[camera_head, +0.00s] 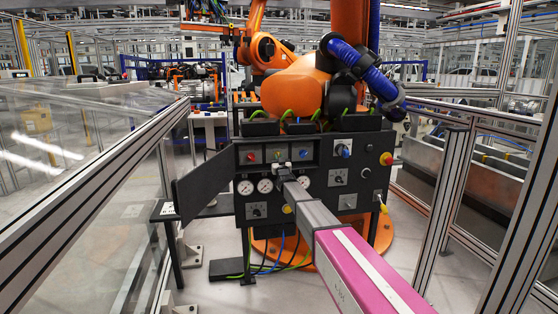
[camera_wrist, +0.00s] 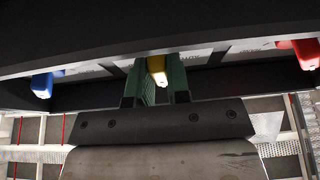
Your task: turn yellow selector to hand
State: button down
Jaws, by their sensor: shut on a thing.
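The yellow selector (camera_wrist: 157,68) shows in the middle of the wrist view, between the two green fingers of my gripper (camera_wrist: 157,80). My gripper is shut on it, one finger on either side. In the head view my gripper (camera_head: 283,173) reaches the upper left of the dark control panel (camera_head: 364,162), and my arm hides part of the panel. I cannot read the selector's position from these frames.
A blue selector (camera_wrist: 42,85) and a red selector (camera_wrist: 306,53) flank the yellow one. Gauges (camera_head: 245,187) sit below. An open panel door (camera_head: 203,184) stands at left. Aluminium-framed fencing (camera_head: 95,200) borders the left side, and an orange robot (camera_head: 292,85) stands behind.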

jog(key=m+h, duration=0.2)
jog(key=m, duration=0.1)
jog(key=m+h, duration=0.1)
jog(key=m, duration=0.2)
jog(key=shift+a+m+t+h, duration=0.2)
jog(key=shift+m+t+h, duration=0.1)
jog(key=shift+m+h, duration=0.1)
jog(key=shift+s+m+g+h, duration=0.15)
jog(key=shift+m+h, duration=0.55)
jog(key=shift+m, duration=0.85)
jog(key=shift+w+m+g+h, duration=0.1)
jog(key=shift+m+g+h, duration=0.15)
jog(key=shift+m+h, duration=0.9)
jog(key=shift+m+y, duration=0.45)
jog(key=shift+m, duration=0.15)
jog(key=c, duration=1.1)
grip_release()
jog(key=shift+r, duration=0.1)
jog(key=shift+s, duration=0.1)
jog(key=v, duration=1)
jog(key=shift+s+a, duration=0.1)
jog(key=shift+s, duration=0.25)
